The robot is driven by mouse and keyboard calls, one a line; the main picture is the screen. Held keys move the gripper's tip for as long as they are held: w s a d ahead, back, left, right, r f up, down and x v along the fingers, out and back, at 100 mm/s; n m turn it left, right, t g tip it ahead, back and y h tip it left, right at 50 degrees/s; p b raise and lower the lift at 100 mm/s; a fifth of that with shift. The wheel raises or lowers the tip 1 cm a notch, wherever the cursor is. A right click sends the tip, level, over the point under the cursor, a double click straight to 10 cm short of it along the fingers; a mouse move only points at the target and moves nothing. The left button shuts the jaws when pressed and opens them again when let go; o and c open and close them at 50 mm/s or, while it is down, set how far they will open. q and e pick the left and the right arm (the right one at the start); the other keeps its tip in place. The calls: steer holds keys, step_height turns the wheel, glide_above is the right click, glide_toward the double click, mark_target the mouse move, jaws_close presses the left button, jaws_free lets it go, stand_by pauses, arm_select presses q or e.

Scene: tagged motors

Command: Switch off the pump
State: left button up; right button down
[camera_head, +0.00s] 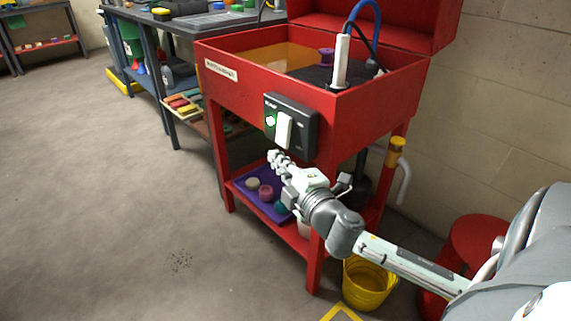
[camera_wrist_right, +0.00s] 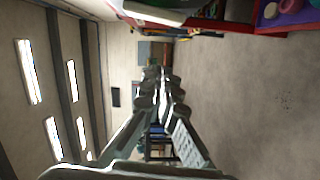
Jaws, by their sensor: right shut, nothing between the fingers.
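The pump's switch box (camera_head: 302,127) is a dark box on the front of the red parts washer (camera_head: 235,95). It carries a white rocker switch (camera_head: 284,131) and a lit green light (camera_head: 270,121). My right gripper (camera_head: 275,157) is shut and empty, just below and a little left of the switch, apart from it as far as I can tell. In the right wrist view, its closed fingers (camera_wrist_right: 160,85) point away from the camera. A white piece (camera_wrist_right: 155,12) shows at the top of that view, too cropped to name surely. My left gripper is not in view.
A purple tray (camera_head: 250,190) with several small round pots sits on the washer's lower shelf. A yellow bucket (camera_head: 368,284) and a red drum (camera_head: 474,240) stand by my right arm. A grey workbench (camera_head: 180,28) is behind left. The floor at left is clear.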

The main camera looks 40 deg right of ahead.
mark_target(284, 146)
steer(key=w+d, duration=0.3)
steer(key=w+d+f, duration=0.1)
steer(key=w, duration=0.1)
steer(key=shift+d, duration=0.35)
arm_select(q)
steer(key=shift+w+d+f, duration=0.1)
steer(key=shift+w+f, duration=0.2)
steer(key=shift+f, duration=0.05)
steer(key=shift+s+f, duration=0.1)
arm_select(e)
steer(key=shift+d, duration=0.1)
steer(key=shift+w+d+f+n+b, duration=0.1)
steer(key=shift+d+f+n+b, duration=0.2)
steer(key=shift+d+n+b, duration=0.25)
steer(key=shift+a+r, duration=0.15)
steer(key=shift+r, duration=0.05)
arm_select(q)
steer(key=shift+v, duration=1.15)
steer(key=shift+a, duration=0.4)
